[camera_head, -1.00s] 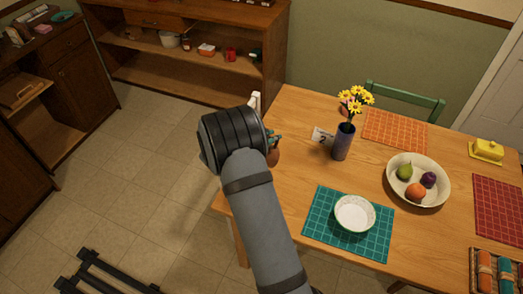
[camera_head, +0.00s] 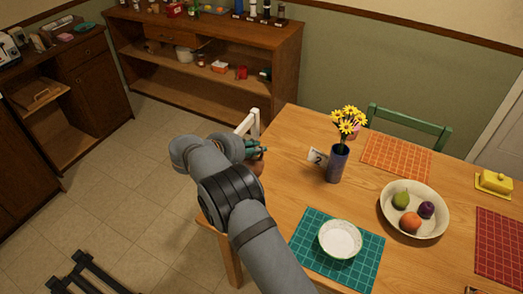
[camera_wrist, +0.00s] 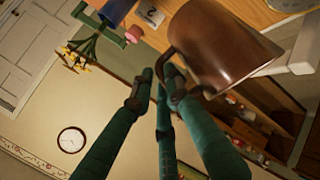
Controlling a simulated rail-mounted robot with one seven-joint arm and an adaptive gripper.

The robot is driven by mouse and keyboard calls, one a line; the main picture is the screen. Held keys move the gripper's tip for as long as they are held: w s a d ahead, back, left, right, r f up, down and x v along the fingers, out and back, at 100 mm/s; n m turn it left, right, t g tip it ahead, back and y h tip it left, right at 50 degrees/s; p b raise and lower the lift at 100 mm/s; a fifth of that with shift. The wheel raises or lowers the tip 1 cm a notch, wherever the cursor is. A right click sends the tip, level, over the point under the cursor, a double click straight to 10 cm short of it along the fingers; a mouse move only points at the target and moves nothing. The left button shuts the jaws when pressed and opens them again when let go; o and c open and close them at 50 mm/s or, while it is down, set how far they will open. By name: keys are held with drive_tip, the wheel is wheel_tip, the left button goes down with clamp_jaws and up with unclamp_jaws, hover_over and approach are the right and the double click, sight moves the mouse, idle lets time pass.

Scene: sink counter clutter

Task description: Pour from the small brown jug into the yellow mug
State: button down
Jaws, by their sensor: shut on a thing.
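The small brown jug (camera_wrist: 222,48) is large in the wrist view, with its handle at the green fingers of my gripper (camera_wrist: 160,92). My gripper is shut on the handle. In the head view the jug (camera_head: 259,166) is a small brown patch beside the green fingers (camera_head: 256,150), mostly hidden by my arm. It is near the left end of the wooden table. The wrist picture is rolled, so I cannot tell how far the jug tilts. I cannot make out a yellow mug in either view.
A vase with yellow flowers (camera_head: 338,162) and a number 2 card (camera_head: 317,157) stand right of my gripper. A white bowl (camera_head: 340,238) sits on the teal mat (camera_head: 306,245). A fruit bowl (camera_head: 388,217) and yellow butter dish (camera_head: 494,184) are farther right. A sideboard (camera_head: 290,50) stands behind.

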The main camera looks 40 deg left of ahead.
sight(263, 167)
drive_tip(key=shift+s+d+f, duration=0.1)
drive_tip(key=shift+d, duration=0.4)
drive_tip(key=shift+s+a+f+n+y, duration=0.15)
drive_tip(key=shift+s+a+n+y, duration=0.1)
drive_tip(key=shift+s+n+y, duration=0.1)
drive_tip(key=shift+w+d+g+y, duration=0.35)
drive_tip(key=shift+w+d+g, duration=0.1)
drive_tip(key=shift+d, duration=0.1)
drive_tip(key=shift+w+d+f+m+g+y+p, duration=0.35)
drive_tip(key=shift+d+f+m+g+y, duration=0.35)
drive_tip(key=shift+m+y, duration=0.2)
drive_tip(key=shift+s+a+f+m+g+y+b, duration=0.1)
drive_tip(key=shift+f+m+g+y+b, duration=0.45)
drive_tip(key=shift+f+y+b, duration=0.75)
drive_tip(key=shift+w+a+f+m+g+y+b, duration=0.15)
drive_tip(key=shift+f+m+g+y+b, duration=0.45)
drive_tip(key=shift+b, duration=1.35)
drive_tip(key=shift+s+a+f+m+g+y+b, duration=0.15)
drive_tip(key=shift+f+g+y+b, duration=0.6)
drive_tip(key=shift+f+b, duration=0.75)
drive_tip(key=shift+d+r, duration=0.1)
drive_tip(key=shift+r, duration=0.05)
